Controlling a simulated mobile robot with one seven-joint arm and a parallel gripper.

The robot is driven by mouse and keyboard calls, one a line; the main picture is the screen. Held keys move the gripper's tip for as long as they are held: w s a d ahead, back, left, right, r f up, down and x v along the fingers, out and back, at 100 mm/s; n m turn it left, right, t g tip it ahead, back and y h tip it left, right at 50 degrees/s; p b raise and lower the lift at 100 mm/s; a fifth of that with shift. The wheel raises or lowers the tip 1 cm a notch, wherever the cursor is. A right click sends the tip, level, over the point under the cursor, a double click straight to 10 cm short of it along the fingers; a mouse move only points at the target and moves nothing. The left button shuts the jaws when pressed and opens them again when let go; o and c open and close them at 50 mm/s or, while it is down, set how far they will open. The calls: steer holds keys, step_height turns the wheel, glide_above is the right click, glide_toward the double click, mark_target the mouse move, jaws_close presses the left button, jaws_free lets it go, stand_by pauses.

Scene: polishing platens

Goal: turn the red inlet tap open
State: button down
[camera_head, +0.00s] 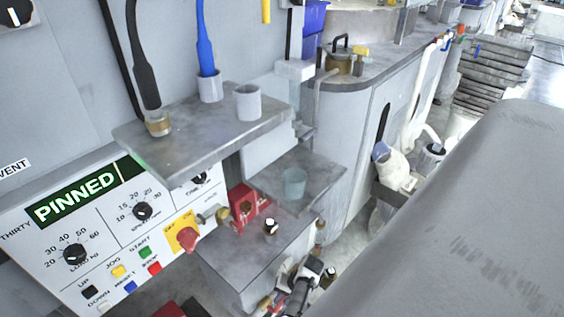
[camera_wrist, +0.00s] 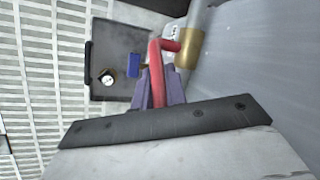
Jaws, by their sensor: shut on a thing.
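The red tap handle (camera_wrist: 157,62) shows in the wrist view as a bent red lever. It joins a brass collar (camera_wrist: 187,54) on a grey pipe at the upper right. My gripper (camera_wrist: 157,84) is shut on the lever, with one purple-grey finger on each side of it. The fingers hide part of the lever's lower length. In the head view, I cannot clearly make out the tap or the fingertips among the small fittings at the bottom middle.
In the wrist view, a dark tray (camera_wrist: 112,42) with a blue item (camera_wrist: 134,66) and a small round item (camera_wrist: 107,77) lies left of the tap. The head view shows a control panel (camera_head: 110,235), a shelf with cups (camera_head: 205,125) and a red box (camera_head: 248,207).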

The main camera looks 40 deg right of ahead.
steer(key=c, duration=1.4)
jaws_free()
steer(key=shift+c, duration=0.2)
steer(key=shift+r, duration=0.1)
steer(key=v, duration=1.3)
steer(key=shift+r+p, duration=0.3)
steer(key=shift+p, duration=0.15)
steer(key=shift+d, duration=0.15)
